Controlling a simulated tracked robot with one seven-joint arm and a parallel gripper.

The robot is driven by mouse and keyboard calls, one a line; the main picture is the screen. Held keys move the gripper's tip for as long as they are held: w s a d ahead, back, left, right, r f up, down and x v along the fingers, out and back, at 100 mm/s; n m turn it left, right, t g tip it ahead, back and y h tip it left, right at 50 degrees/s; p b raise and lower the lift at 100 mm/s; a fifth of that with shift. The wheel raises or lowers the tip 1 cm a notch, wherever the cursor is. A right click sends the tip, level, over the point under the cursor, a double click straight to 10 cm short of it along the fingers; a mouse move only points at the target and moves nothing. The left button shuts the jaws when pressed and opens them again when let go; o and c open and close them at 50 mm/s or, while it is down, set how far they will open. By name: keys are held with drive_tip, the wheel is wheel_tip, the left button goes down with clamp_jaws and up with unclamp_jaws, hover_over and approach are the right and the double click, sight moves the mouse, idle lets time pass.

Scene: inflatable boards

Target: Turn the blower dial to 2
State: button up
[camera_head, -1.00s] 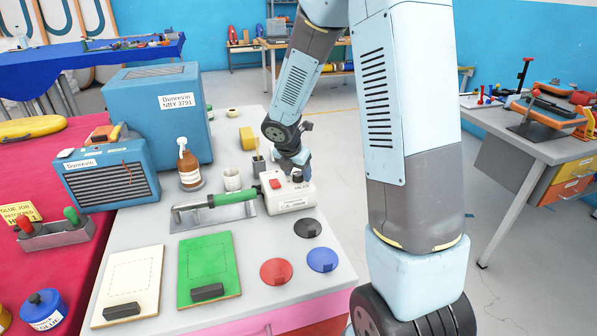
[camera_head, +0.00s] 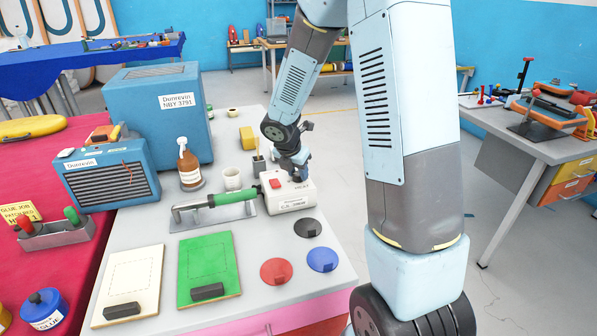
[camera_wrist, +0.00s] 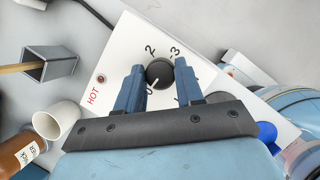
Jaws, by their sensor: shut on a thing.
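The printed 2 and 3 stand beyond the dial; the other numbers are partly hidden by my fingers. My gripper (camera_wrist: 159,82) has one blue finger on each side of the dial and is shut on it. In the head view my gripper (camera_head: 300,174) is down at the box top and hides the dial.
A green-handled tool (camera_head: 225,198) lies on a metal stand left of the box. A white cup (camera_head: 232,179), a pen holder (camera_head: 259,165) and a brown bottle (camera_head: 188,166) stand close by. Red, blue and black discs (camera_head: 307,228) lie in front.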

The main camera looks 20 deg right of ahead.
drive_tip(key=m+g, duration=0.1)
drive_tip(key=m, duration=0.1)
drive_tip(key=m+h, duration=0.1)
drive_tip(key=m, duration=0.2)
drive_tip(key=shift+w+a+g, duration=0.15)
drive_tip(key=shift+g, duration=0.25)
drive_tip(key=m+g, duration=0.1)
drive_tip(key=m, duration=0.2)
drive_tip(key=m+g, duration=0.1)
drive_tip(key=m, duration=0.2)
drive_tip(key=shift+w+m, duration=0.2)
drive_tip(key=shift+m, duration=0.2)
drive_tip(key=m+g, duration=0.1)
drive_tip(key=m, duration=0.1)
drive_tip(key=m+g+y, duration=0.1)
drive_tip(key=m, duration=0.2)
drive_tip(key=shift+w, duration=0.15)
drive_tip(key=m+y, duration=0.1)
drive_tip(key=m, duration=0.2)
drive_tip(key=m+g+y, duration=0.1)
drive_tip(key=m, duration=0.2)
drive_tip(key=shift+w+d+m, duration=0.1)
drive_tip(key=shift+d+m, duration=0.1)
drive_tip(key=shift+m, duration=0.1)
drive_tip(key=o, duration=1)
drive_tip(key=shift+r, duration=0.1)
drive_tip(key=v, duration=1.3)
drive_tip(key=shift+w, duration=0.4)
